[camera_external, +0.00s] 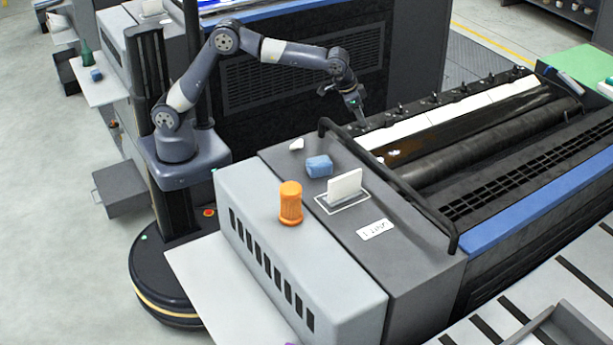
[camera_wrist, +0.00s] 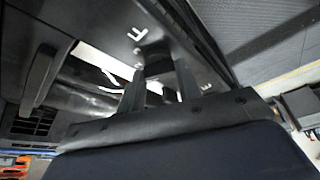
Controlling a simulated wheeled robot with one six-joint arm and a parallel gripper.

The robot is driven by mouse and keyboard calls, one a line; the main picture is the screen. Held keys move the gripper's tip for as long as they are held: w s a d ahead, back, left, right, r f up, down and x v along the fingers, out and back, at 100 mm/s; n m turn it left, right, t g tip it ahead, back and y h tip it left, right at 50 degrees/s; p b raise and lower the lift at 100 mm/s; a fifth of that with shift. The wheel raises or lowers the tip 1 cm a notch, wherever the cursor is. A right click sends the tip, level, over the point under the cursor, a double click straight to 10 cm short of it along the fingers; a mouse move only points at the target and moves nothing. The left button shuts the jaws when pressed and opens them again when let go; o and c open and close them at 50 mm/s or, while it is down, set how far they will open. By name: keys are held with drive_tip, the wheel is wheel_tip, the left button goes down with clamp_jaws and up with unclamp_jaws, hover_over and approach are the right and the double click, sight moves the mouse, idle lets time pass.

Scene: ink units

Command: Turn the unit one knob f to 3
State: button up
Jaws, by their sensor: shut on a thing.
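Unit one (camera_external: 330,265) is the grey machine with a small plate reading "UNIT 1" on its top. A row of small dark knobs (camera_external: 435,98) runs along its far edge. My gripper (camera_external: 361,119) reaches down at the near-left end of this row. In the wrist view my gripper (camera_wrist: 158,78) has its two fingers on either side of a dark knob (camera_wrist: 157,68), shut on it. A white letter F (camera_wrist: 149,36) is printed just beyond this knob, so it appears to be knob f. The knob's pointer and setting are hidden.
A black rail (camera_external: 390,185) crosses the unit near my gripper. Dark rollers (camera_external: 470,150) lie beside the knob row.

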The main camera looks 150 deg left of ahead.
drive_tip(key=m+p, duration=0.1)
drive_tip(key=m, duration=0.1)
drive_tip(key=m+t+p, duration=0.1)
drive_tip(key=m, duration=0.1)
drive_tip(key=shift+s+a+r+h, duration=0.15)
drive_tip(key=shift+h, duration=0.25)
drive_tip(key=shift+a+m+t+h+p, duration=0.1)
drive_tip(key=shift+m+t+h+p, duration=0.25)
drive_tip(key=shift+m, duration=0.75)
drive_tip(key=shift+m+t+h+p, duration=0.25)
drive_tip(key=shift+m+h+p, duration=0.2)
drive_tip(key=shift+m, duration=0.65)
drive_tip(key=o, duration=1)
drive_tip(key=v, duration=1)
drive_tip(key=shift+s+r+b, duration=0.2)
drive_tip(key=shift+r+b, duration=0.05)
drive_tip(key=shift+b, duration=0.15)
